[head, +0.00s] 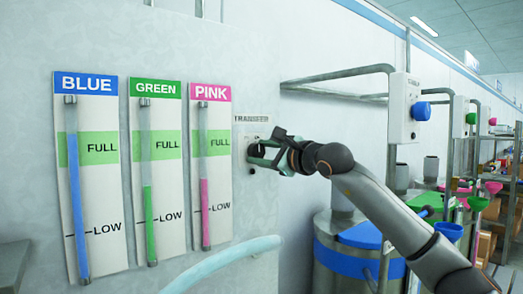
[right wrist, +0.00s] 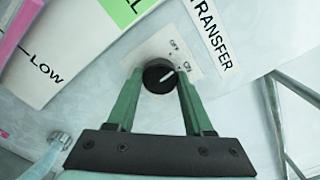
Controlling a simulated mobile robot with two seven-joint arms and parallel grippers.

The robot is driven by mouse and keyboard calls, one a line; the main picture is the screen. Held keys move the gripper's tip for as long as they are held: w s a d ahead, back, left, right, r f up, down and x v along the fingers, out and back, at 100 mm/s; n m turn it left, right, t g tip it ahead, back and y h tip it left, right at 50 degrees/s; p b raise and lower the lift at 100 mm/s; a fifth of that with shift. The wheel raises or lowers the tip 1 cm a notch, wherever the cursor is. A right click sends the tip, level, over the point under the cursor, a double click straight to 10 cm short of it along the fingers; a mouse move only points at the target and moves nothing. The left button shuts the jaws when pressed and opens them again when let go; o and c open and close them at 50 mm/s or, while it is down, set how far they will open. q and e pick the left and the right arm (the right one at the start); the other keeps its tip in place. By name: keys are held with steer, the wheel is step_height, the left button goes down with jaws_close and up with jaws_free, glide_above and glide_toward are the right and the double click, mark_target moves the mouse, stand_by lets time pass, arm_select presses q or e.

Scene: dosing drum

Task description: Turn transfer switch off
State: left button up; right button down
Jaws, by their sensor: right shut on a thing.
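The transfer switch is a black round knob (right wrist: 158,77) with a white pointer line, on a pale plate marked OFF and ON below the TRANSFER label (right wrist: 215,35). In the right wrist view the pointer line is aimed up and right, toward the ON side. My right gripper (right wrist: 157,88) is shut on the knob, one green finger on each side. In the head view the right gripper (head: 262,155) is at the wall plate and hides much of the knob. My left gripper is not in view.
Blue (head: 85,225), green (head: 157,222) and pink (head: 212,215) level gauges hang left of the switch. A pale curved hose (head: 225,262) lies in front below. A drum with a blue band (head: 345,265) stands under my right arm. Pipes run along the wall at right.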

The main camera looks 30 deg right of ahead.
steer(key=n+p, duration=0.1)
steer(key=n, duration=0.2)
steer(key=shift+n+p, duration=0.3)
steer(key=shift+n, duration=0.5)
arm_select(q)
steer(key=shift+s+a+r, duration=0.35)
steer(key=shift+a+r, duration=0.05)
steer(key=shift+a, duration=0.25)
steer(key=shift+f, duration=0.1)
arm_select(e)
steer(key=shift+n, duration=0.3)
steer(key=shift+c, duration=1.4)
jaws_free()
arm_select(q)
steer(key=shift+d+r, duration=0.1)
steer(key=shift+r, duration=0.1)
